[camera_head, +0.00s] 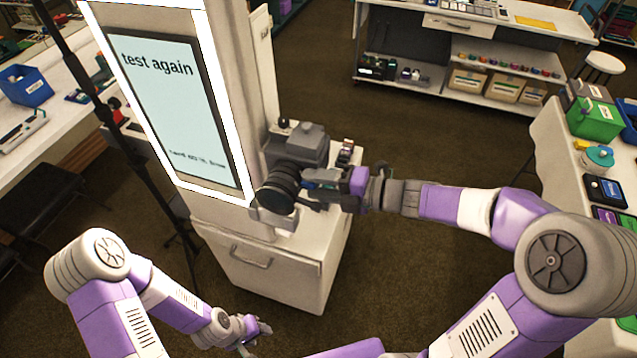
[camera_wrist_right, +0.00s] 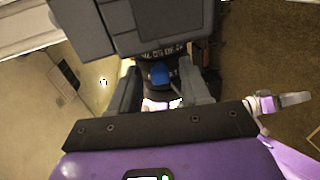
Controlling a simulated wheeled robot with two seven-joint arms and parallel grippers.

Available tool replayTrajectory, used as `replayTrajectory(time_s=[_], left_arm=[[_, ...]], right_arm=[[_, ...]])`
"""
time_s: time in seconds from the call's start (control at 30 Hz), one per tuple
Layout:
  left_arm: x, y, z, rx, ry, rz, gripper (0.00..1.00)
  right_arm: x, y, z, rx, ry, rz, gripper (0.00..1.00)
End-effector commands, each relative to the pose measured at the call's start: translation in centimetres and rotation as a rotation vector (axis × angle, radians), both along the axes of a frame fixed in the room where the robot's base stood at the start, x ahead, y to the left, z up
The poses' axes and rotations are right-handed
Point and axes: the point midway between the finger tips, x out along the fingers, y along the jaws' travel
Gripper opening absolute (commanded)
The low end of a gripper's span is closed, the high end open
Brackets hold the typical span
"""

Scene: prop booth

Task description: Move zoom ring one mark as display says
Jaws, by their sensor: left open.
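The display (camera_head: 168,110) stands upright at left and reads "test again"; a smaller line below is too small to read. The dark camera (camera_head: 303,143) sits on a pale cabinet, its lens (camera_head: 278,188) facing left-front. My right gripper (camera_head: 325,186) is at the lens from the right. In the right wrist view, its two fingers (camera_wrist_right: 163,90) lie on either side of the zoom ring and appear closed against it. A blue tab (camera_wrist_right: 160,72) and white markings show between them. My left gripper (camera_head: 262,334) is open and empty, low in front of the cabinet.
The pale cabinet (camera_head: 270,262) has a drawer below the camera. A dark stand pole (camera_head: 110,120) rises left of the display. A side table at right holds a green box (camera_head: 594,118). A shelf unit (camera_head: 480,60) stands behind. Brown floor between is clear.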

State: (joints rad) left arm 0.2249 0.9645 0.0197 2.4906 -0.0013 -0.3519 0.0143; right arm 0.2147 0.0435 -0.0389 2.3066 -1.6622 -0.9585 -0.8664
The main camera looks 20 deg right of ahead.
Motion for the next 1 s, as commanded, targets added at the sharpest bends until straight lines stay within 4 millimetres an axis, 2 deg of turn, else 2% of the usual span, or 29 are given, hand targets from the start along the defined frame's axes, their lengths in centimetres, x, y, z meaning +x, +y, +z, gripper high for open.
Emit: replayTrajectory(time_s=[0.17,0.6,1.0], left_arm=[[0.0,0.0,0.0,0.0,0.0,0.0,0.47],[0.0,0.0,0.2,0.0,0.0,0.0,0.47],[0.0,0.0,0.2,0.0,0.0,0.0,0.47]], right_arm=[[-0.2,-0.3,0.1,0.0,0.0,-0.002,0.47],[-3.7,-5.6,1.3,0.001,-0.001,-0.003,0.47],[-4.2,-6.2,1.5,0.0,0.0,0.0,0.47]])
